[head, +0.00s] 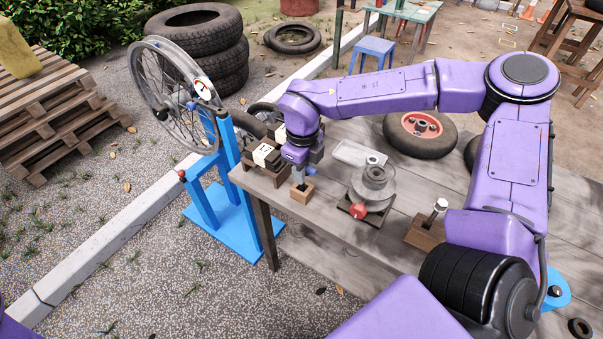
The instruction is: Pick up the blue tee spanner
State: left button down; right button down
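The blue tee spanner (310,170) stands near the left end of the wooden workbench, with only a small part of its blue handle showing. Below it a shaft appears to go down into a small wooden block (302,193). My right gripper (302,172) points down right at the spanner's handle and hides most of it. Whether its fingers are closed on the handle or just around it is too small to tell. My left gripper is not in view.
Further right is a wooden block with a white-topped peg (438,207). A small wheel (420,133) lies behind. A blue stand with a spoked wheel (178,95) is left.

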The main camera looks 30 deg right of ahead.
notch_tip(320, 180, up, 2)
jog(key=shift+w+r, duration=0.1)
jog(key=shift+r, duration=0.15)
jog(key=s+a+r+b, duration=0.1)
jog(key=s+a+r, duration=0.1)
jog(key=a+r, duration=0.3)
jog(key=s+a+r+b, duration=0.1)
jog(key=s+a+r, duration=0.2)
jog(key=a+r, duration=0.2)
jog(key=a, duration=0.3)
jog(key=shift+s+r+b, duration=0.25)
jog(key=shift+r+b, duration=0.05)
